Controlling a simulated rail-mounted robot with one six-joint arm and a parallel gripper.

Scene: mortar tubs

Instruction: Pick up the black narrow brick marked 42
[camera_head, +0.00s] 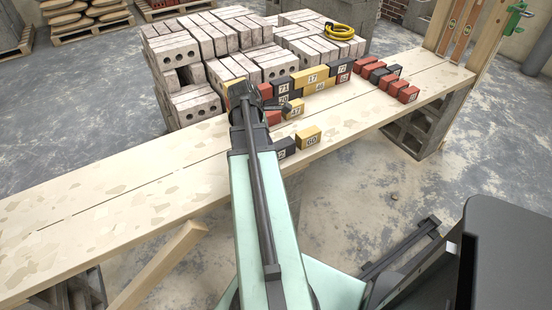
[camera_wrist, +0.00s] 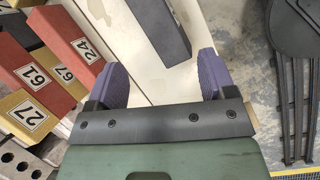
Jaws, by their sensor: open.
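In the wrist view a plain black brick (camera_wrist: 157,27) lies on the pale plank, ahead of and between my fingers; no number shows on the part in view. My gripper (camera_wrist: 162,78) is open and empty, its purple pads apart, with bare plank between them.
A stacked row with a yellow brick marked 17 (camera_head: 312,76) stands behind. Red bricks (camera_head: 407,94) and black ones lie to the right. Bricks including the red one marked 24 (camera_wrist: 75,40) fill the wrist view's left. The plank's left half (camera_head: 110,205) is bare.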

